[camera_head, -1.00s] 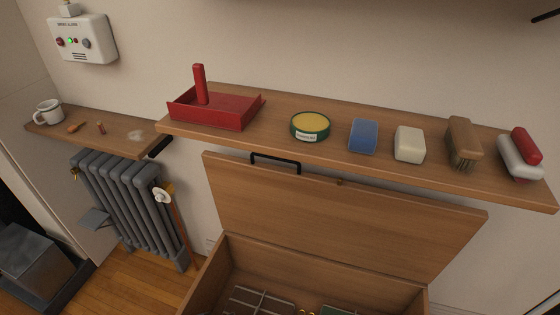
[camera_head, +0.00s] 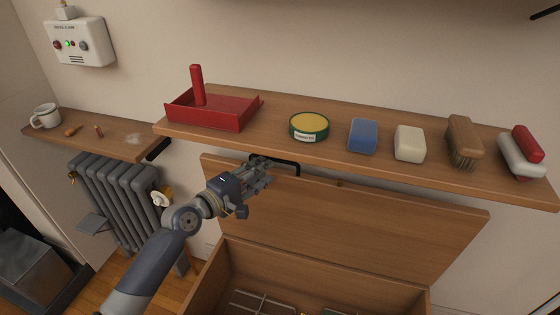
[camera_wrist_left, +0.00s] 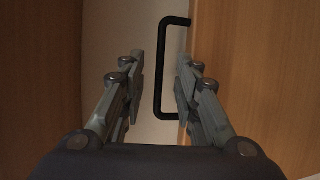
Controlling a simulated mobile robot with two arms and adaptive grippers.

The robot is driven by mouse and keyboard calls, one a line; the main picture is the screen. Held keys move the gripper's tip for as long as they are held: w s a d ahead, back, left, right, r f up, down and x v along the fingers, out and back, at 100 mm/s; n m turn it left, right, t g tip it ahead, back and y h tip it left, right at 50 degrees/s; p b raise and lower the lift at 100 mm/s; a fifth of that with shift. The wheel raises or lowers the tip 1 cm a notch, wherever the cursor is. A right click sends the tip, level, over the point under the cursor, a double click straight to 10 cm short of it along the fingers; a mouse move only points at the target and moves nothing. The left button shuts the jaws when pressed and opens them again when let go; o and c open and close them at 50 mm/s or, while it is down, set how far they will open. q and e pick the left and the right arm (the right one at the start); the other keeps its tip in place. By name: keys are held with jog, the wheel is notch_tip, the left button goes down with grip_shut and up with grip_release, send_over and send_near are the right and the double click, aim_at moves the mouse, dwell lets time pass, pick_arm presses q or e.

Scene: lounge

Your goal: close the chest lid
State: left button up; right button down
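The wooden chest (camera_head: 212,281) stands below the shelf with its lid (camera_head: 350,222) raised, leaning back toward the wall. A black bar handle (camera_head: 290,164) sits on the lid's upper edge. My left gripper (camera_head: 264,172) is at the handle's left end in the head view, partly covering it. In the left wrist view, my left gripper (camera_wrist_left: 158,85) has its two fingers apart, with the black handle (camera_wrist_left: 161,75) showing between and beyond them. I cannot tell whether they touch it. My right gripper is not in view.
A wooden shelf (camera_head: 280,151) hangs just above the lid, holding a red tray (camera_head: 212,112), a green tin (camera_head: 309,128), a blue sponge (camera_head: 363,136), a white block (camera_head: 409,144) and brushes. A grey radiator (camera_head: 118,200) stands left. The chest holds some items, partly visible.

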aim_at(280, 161)
pick_arm(q)
jog(key=x, duration=0.8)
jog(key=shift+b, duration=0.4)
grip_shut()
